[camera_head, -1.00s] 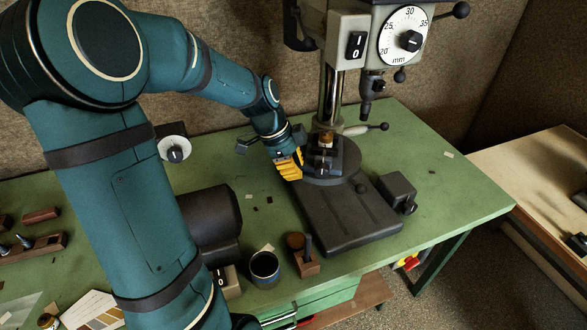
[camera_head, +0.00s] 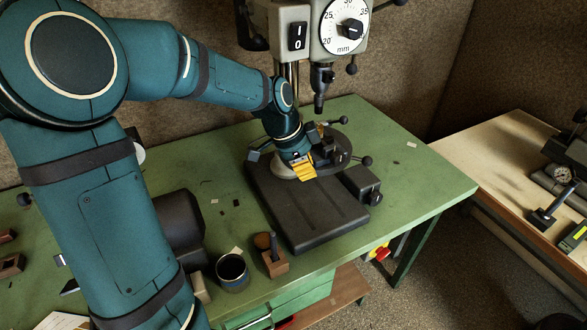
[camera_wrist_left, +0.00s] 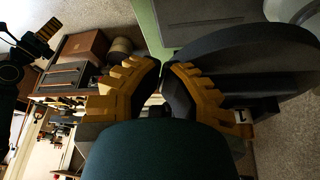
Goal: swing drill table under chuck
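The drill press stands on the green bench, its chuck (camera_head: 320,88) hanging below the grey head. The dark round drill table (camera_head: 343,150) sits low over the base, roughly beneath the chuck in the head view. A dark fixture and a small brass-coloured piece are on it, partly hidden. My left gripper (camera_head: 303,172) is at the table's left side, its yellow fingers pointing down. In the left wrist view, the fingertips (camera_wrist_left: 165,68) are close together beside the table's dark disc (camera_wrist_left: 270,60), with nothing clearly held between them. Whether they touch it is unclear. My right gripper is not in view.
The heavy press base (camera_head: 300,220) lies in front, with a dark block (camera_head: 361,184) to its right. A dark cup (camera_head: 232,272) and a small wooden holder (camera_head: 273,262) stand near the bench's front edge.

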